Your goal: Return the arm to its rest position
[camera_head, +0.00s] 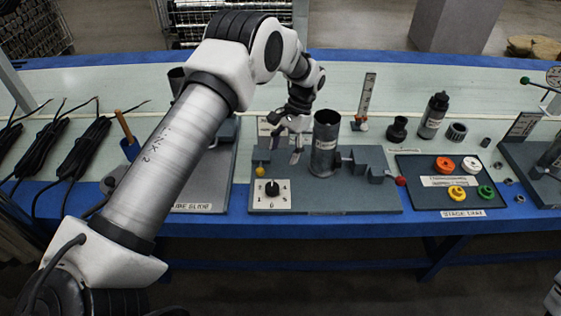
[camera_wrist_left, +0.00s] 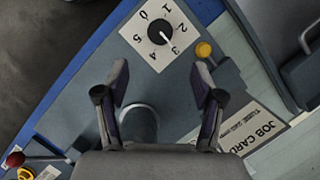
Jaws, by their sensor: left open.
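My left arm reaches in from the lower left. Its left gripper (camera_head: 294,158) hangs above the grey station plate (camera_head: 335,200), just left of an upright dark metal tube (camera_head: 325,150). In the left wrist view the left gripper (camera_wrist_left: 160,72) has its two fingers spread apart with nothing between the tips. The tube also shows in that view (camera_wrist_left: 138,122), partly hidden behind a finger and the gripper body.
A numbered dial (camera_head: 271,188) and a yellow knob (camera_head: 260,171) sit near the gripper. A red ball knob (camera_head: 401,181) is at the plate's right. A tray (camera_head: 430,206) with coloured rings, a black bottle (camera_head: 433,115) and black cable bundles (camera_head: 84,145) share the table.

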